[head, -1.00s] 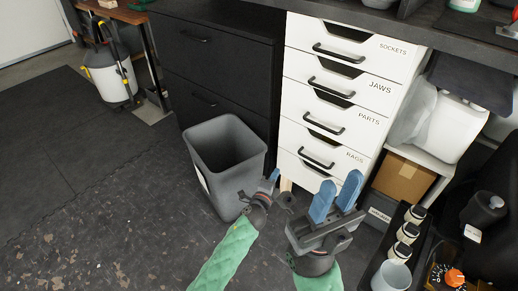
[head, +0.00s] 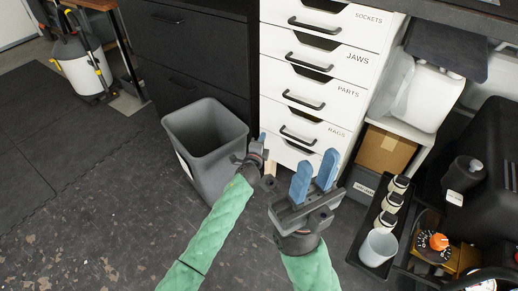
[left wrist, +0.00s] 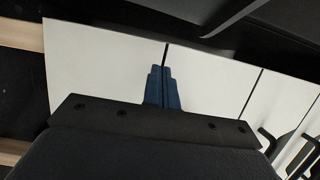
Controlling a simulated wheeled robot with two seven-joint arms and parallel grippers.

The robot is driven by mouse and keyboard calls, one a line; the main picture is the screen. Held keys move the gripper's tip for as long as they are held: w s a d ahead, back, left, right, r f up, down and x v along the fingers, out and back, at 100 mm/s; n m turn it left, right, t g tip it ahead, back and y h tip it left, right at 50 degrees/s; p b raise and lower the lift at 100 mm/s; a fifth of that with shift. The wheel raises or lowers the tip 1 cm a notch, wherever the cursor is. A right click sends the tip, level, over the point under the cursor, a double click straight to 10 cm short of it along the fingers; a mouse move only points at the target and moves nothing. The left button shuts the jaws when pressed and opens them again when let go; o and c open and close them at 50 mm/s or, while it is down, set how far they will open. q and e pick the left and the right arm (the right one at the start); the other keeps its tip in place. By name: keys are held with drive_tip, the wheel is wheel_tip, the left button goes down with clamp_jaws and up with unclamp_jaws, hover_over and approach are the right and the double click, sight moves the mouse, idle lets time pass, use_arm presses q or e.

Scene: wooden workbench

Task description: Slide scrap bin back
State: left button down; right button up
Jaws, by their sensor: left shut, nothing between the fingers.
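The scrap bin (head: 213,176) is a grey, open-topped, tapered bin standing upright on the dark floor, in front of the black cabinet and left of the white drawers. My left gripper (head: 262,138) is at the bin's right side, its wrist overlapping the bin's right edge in the head view; I cannot tell if they touch. In the left wrist view its blue fingers (left wrist: 163,90) are shut together and empty, with white drawer fronts behind them. The bin is not seen there. My right gripper (head: 314,174) is open and empty, in front of the lower drawers.
The black cabinet (head: 190,55) stands behind the bin, and the white drawer unit (head: 315,80) is behind my grippers. A black tray (head: 352,248) with small jars and a grey cup is at the right. A white sprayer (head: 82,70) stands at the far left. Floor left of the bin is clear.

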use_arm(q)
drive_tip(key=shift+w+a, duration=0.15)
drive_tip(key=shift+a, duration=1.7)
drive_tip(key=a+p, duration=0.2)
drive_tip(key=a, duration=0.9)
drive_tip(key=shift+a+p, duration=0.3)
drive_tip(key=shift+a, duration=0.05)
drive_tip(key=shift+s, duration=0.2)
drive_tip(key=shift+d, duration=0.1)
